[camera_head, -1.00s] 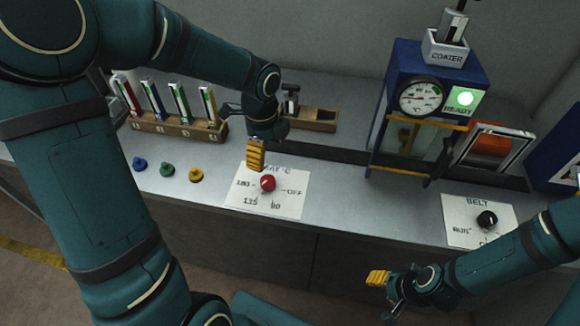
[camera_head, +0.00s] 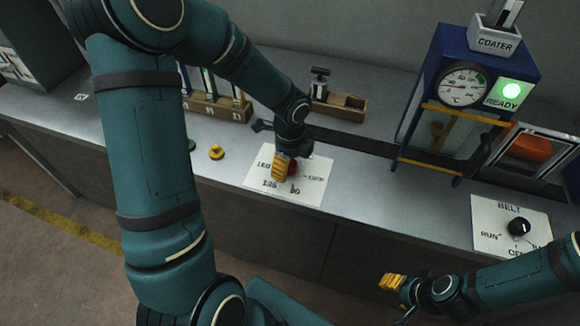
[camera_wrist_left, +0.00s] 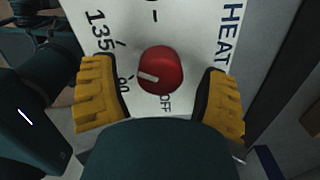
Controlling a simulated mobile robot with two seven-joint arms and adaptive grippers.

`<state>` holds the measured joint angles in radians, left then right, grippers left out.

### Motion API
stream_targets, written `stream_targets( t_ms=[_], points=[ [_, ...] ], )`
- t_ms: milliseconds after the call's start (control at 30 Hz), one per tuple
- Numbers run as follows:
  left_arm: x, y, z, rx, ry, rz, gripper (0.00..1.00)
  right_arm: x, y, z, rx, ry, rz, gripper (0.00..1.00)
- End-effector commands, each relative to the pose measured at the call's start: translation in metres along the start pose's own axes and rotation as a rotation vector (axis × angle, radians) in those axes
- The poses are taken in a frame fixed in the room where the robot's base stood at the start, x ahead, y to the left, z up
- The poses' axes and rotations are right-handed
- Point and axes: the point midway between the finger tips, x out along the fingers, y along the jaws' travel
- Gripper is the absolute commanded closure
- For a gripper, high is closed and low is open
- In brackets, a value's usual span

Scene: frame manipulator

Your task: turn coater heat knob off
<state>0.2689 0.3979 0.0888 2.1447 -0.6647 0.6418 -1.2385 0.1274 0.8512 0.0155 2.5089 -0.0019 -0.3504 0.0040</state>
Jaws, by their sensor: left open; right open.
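The red heat knob (camera_wrist_left: 160,70) sits on a white panel (camera_wrist_left: 185,25) lettered HEAT, 135, 90 and OFF. Its white mark points toward the 90. My left gripper (camera_wrist_left: 160,98) is open, with one yellow finger on each side of the knob and a gap visible on both sides. My right gripper (camera_head: 393,283) is open and empty, in front of the bench.
The blue coater (camera_head: 435,80) has a dial (camera_head: 463,84) and a lit green READY lamp (camera_head: 510,92). A black BELT knob (camera_head: 519,227) is on a panel at the right. A wooden rack (camera_head: 225,108) and a yellow peg (camera_head: 216,152) stand left of the heat panel.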

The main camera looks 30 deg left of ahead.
Motion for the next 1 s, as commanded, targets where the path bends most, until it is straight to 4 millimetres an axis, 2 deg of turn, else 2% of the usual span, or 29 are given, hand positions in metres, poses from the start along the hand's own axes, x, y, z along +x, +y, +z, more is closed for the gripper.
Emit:
stream_targets(
  t_ms=[133,400,600,1000],
  points=[
    [0.0072,0.0001,-0.0003,0.0,0.001,0.0,0.26,0.002,0.0007,-0.0005,0.0,0.002,0.0,0.53],
    [0.0072,0.0001,-0.0002,0.0,0.001,0.0,0.25,0.0018,0.0006,-0.0006,0.0,0.002,0.0,0.53],
    [0.0071,0.0001,-0.0002,0.0,0.0,0.0,0.94,0.0018,0.0006,-0.0006,0.0,0.002,0.0,0.53],
    [0.0077,0.0004,-0.0002,-0.022,0.001,0.001,0.94,0.0026,0.0009,-0.0005,0.0,0.002,0.0,0.53]
  ],
)
